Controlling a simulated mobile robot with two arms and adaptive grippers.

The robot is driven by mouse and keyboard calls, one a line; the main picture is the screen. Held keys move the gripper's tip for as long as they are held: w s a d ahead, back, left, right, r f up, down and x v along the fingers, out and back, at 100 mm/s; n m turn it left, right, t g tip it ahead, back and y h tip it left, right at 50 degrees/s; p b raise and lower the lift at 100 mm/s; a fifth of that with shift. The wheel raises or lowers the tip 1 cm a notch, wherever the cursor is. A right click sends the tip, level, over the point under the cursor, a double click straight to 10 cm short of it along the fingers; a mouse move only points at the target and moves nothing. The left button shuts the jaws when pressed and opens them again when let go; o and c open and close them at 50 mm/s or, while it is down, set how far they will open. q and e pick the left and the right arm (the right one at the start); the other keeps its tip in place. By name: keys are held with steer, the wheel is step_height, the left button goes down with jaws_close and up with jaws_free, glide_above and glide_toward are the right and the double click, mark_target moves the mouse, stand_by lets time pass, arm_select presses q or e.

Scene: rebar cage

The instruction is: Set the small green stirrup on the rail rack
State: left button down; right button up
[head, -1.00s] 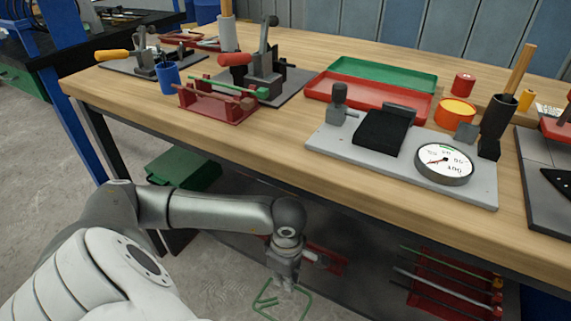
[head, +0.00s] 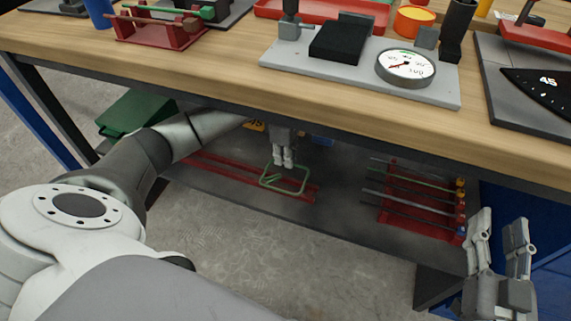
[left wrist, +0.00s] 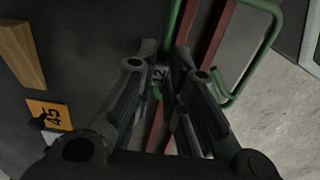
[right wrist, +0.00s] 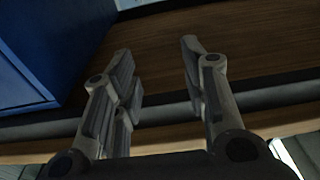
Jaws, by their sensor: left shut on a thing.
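The small green stirrup (head: 286,188) is a bent rod loop. My left gripper (head: 284,164) is shut on it under the workbench, and the loop appears over or just at the red rails in the head view. In the left wrist view the stirrup (left wrist: 264,78) runs from the fingertips past the red rails. The rail rack (head: 225,170) is a pair of long red rails on the low shelf. I cannot tell whether stirrup and rails touch. My right gripper (head: 498,228) is open and empty near the bench's front right; its fingers also show in the right wrist view (right wrist: 160,75).
The wooden bench top (head: 200,75) overhangs the left arm. A red rack with several rods (head: 415,198) is right on the low shelf. A green box (head: 135,112) is at the left. An orange 45 tag (left wrist: 48,114) lies beside the rails. Concrete floor is clear in front.

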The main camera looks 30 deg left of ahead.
arm_select(q)
steer(key=shift+w, duration=0.15)
step_height(320, 180, down, 3)
steer(key=shift+f+b, duration=0.1)
steer(key=shift+b, duration=0.55)
steer(key=shift+f, duration=0.1)
arm_select(e)
step_height(320, 180, up, 6)
steer(key=s+t+y, duration=0.1)
steer(key=t, duration=0.2)
steer(key=shift+s+a+t, duration=0.2)
steer(key=shift+a+t, duration=0.05)
steer(key=shift+t, duration=0.05)
arm_select(q)
steer(key=c, duration=1.9)
jaws_free()
steer(key=shift+f, duration=0.1)
steer(key=o, duration=0.4)
arm_select(e)
steer(key=shift+s+r, duration=0.1)
steer(key=shift+r, duration=0.05)
